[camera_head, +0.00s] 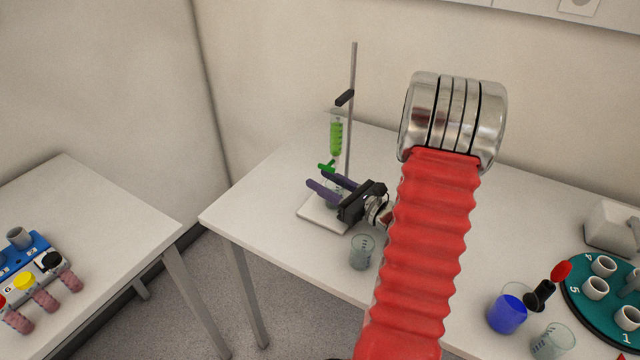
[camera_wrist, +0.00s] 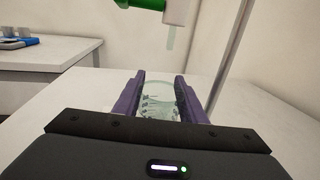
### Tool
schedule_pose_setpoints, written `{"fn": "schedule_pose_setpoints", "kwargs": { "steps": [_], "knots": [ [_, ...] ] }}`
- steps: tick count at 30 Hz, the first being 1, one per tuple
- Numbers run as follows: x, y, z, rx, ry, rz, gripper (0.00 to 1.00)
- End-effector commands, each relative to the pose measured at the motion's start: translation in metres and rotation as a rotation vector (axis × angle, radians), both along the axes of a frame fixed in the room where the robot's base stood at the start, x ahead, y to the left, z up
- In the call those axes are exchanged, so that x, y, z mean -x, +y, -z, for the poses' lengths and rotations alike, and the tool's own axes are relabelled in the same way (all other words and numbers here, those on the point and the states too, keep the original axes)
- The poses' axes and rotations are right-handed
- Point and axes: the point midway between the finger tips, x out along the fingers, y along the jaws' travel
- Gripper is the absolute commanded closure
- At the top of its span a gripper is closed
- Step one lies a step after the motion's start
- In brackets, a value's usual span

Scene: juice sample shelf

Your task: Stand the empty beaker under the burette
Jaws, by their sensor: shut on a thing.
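The burette (camera_head: 336,137), holding green liquid, is clamped upright on a metal stand rod (camera_head: 352,90) with a white base plate (camera_head: 322,219). Its green stopcock (camera_head: 326,167) is at the lower end. My gripper (camera_head: 324,187) has purple fingers and is shut on a clear beaker (camera_head: 333,196). In the wrist view the beaker (camera_wrist: 159,98) sits upright between the fingers and looks empty. The burette tip (camera_wrist: 171,38) hangs above and beyond it there. The beaker is over the base plate; I cannot tell if it touches the plate.
A second clear beaker (camera_head: 362,252) stands on the table in front of the stand. A beaker of blue liquid (camera_head: 507,313), another clear beaker (camera_head: 553,342) and a green round rack (camera_head: 603,292) stand at the right. A separate table (camera_head: 105,215) is at the left, across a gap.

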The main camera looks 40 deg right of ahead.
Motion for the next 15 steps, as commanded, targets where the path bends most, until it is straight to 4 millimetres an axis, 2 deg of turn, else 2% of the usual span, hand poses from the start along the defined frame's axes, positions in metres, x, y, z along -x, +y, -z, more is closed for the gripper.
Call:
{"fn": "schedule_pose_setpoints", "kwargs": {
  "steps": [6, 7, 15],
  "knots": [
    [0.0001, 0.0, 0.0021, 0.0, 0.0, 0.0, 0.84],
    [0.0001, 0.0, 0.002, 0.0, 0.0, 0.0, 0.61],
    [0.0, 0.0001, 0.0017, 0.0, 0.0, 0.0, 0.44]
  ]
}}
